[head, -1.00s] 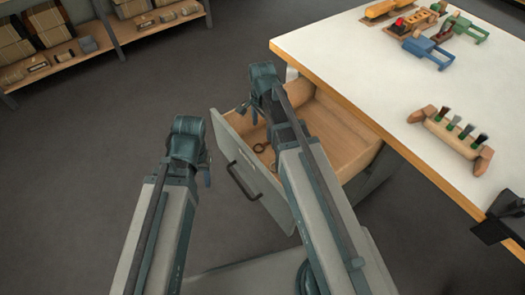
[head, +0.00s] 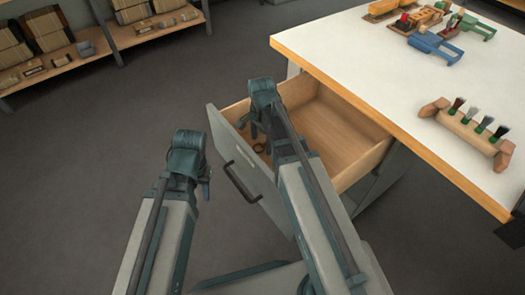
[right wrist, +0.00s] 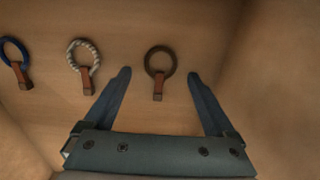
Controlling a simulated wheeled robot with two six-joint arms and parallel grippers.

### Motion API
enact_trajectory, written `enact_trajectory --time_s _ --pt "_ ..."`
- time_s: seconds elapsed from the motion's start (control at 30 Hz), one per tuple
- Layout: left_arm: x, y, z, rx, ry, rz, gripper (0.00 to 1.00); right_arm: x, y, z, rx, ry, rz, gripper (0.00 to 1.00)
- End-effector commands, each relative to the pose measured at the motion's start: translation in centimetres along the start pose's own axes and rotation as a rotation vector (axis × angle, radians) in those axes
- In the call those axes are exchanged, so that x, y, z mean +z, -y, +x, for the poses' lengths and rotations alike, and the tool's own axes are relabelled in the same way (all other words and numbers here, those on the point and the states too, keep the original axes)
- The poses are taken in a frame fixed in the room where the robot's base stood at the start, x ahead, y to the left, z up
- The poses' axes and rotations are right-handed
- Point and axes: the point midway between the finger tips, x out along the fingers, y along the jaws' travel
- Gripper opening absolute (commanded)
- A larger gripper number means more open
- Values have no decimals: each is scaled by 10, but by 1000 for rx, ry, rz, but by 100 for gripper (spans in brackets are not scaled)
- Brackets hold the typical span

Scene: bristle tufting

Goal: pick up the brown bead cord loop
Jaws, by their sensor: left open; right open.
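The brown bead cord loop (right wrist: 159,61) lies on the drawer floor in the right wrist view, a dark ring with a reddish-brown tab towards me. My right gripper (right wrist: 160,74) is open and empty, its two fingers left and right of the tab, with the ring just beyond the fingertips. I cannot tell the height left between them. In the head view my right gripper (head: 254,130) is over the open drawer (head: 345,130). A dark ring (head: 259,148) shows beside it; which loop it is, I cannot tell. My left gripper (head: 206,185) is open and empty, outside the drawer.
A white twisted loop (right wrist: 83,57) and a blue loop (right wrist: 14,50) lie left of the brown one. The drawer wall (right wrist: 240,80) rises close on the right. The white table (head: 400,75) overhangs the drawer, holding a brush rack (head: 465,130) and coloured tools (head: 434,47).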

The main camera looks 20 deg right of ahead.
Motion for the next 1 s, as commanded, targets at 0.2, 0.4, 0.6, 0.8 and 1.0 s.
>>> enact_trajectory --time_s 0.2,0.4,0.6,0.8,1.0 --pt "0 0 5 -2 0 1 46 0 0 5 0 0 0 90" --pt "0 0 5 -2 0 0 46 0 0 5 0 0 0 70" --pt "0 0 5 -1 0 0 46 0 0 5 0 0 0 34" --pt "0 0 5 -1 0 0 46 0 0 5 0 0 0 2" --pt "0 0 5 -1 0 0 46 0 0 5 0 0 0 2"
